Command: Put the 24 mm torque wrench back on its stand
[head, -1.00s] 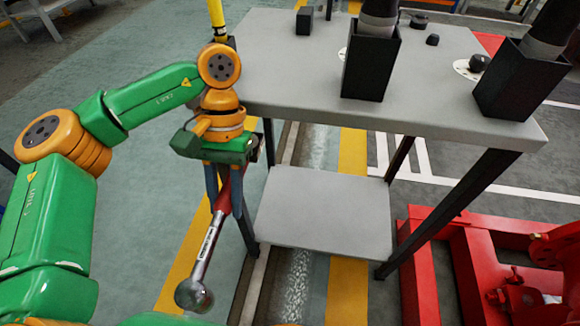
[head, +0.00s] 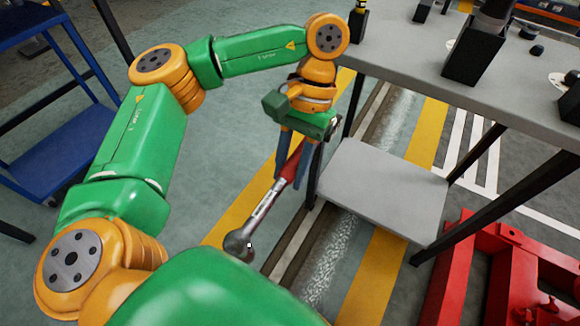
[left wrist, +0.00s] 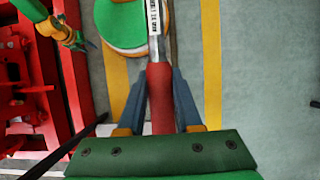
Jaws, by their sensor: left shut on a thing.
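My left gripper (head: 291,180) is shut on the red handle of the torque wrench (head: 262,208). The wrench hangs tilted, its round metal end low and to the left, beside the grey table. In the left wrist view the red handle (left wrist: 160,95) lies between the two blue fingers, with a pale printed label on the shaft beyond it. The size marking is too small to read. A black open-topped holder (head: 474,52) stands on the tabletop with a dark tool in it. I cannot tell which holder is the wrench's stand.
The grey tabletop (head: 405,52) is right of my gripper, with a lower shelf (head: 380,195) and dark legs. A red frame (head: 500,265) stands at the lower right. A blue shelf cart (head: 45,150) is at the left. The floor left of the table is clear.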

